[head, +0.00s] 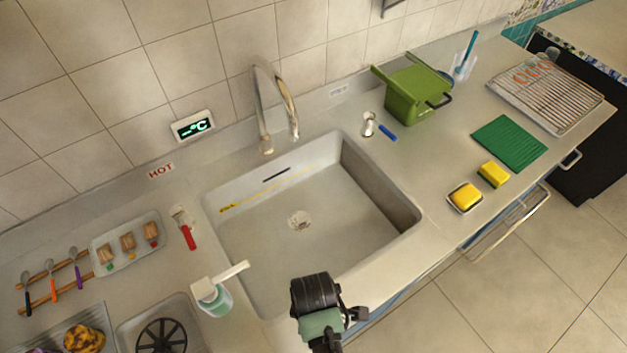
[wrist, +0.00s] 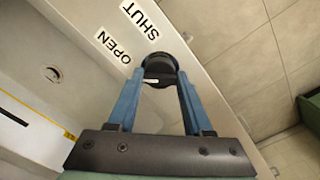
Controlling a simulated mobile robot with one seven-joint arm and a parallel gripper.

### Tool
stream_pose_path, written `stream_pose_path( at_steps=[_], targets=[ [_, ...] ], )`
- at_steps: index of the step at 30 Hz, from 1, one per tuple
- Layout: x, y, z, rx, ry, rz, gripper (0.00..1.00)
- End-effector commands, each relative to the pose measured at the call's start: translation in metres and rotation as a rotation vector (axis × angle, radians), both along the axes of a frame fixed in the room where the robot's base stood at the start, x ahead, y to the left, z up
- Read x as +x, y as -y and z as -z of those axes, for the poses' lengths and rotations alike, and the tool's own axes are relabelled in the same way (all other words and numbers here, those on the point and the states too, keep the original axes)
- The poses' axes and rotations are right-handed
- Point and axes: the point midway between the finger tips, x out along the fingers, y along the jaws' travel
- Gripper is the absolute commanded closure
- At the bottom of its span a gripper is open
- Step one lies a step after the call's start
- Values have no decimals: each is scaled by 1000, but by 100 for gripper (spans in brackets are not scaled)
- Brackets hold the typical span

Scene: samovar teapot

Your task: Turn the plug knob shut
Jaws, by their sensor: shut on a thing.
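The plug knob (wrist: 159,62) is a dark round knob with a short white mark on its near side, on the pale counter in the wrist view. The printed labels OPEN (wrist: 113,46) and SHUT (wrist: 140,18) lie beside it, OPEN to the left and SHUT farther up. My gripper (wrist: 160,76) has its two blue fingers closed on either side of the knob, gripping it. In the head view my dark wrist is over the sink's front edge and hides the knob and fingertips. The sink (head: 335,225) looks empty, with a drain (head: 299,221) in its floor.
A faucet (head: 272,105) stands behind the sink. A white-handled cup (head: 212,297) is left of my wrist on the counter. A yellow sponge (head: 494,174), a soap dish (head: 465,198) and a green bin (head: 411,95) are to the right.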

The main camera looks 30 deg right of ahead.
Motion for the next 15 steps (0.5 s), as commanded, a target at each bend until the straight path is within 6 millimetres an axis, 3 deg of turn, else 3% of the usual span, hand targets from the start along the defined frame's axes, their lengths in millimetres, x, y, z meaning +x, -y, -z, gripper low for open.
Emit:
stream_pose_path(
  at_steps=[8,15],
  targets=[
    [0,0,-3,1,-1,109,100],
    [0,0,-4,1,-3,307,100]
  ],
)
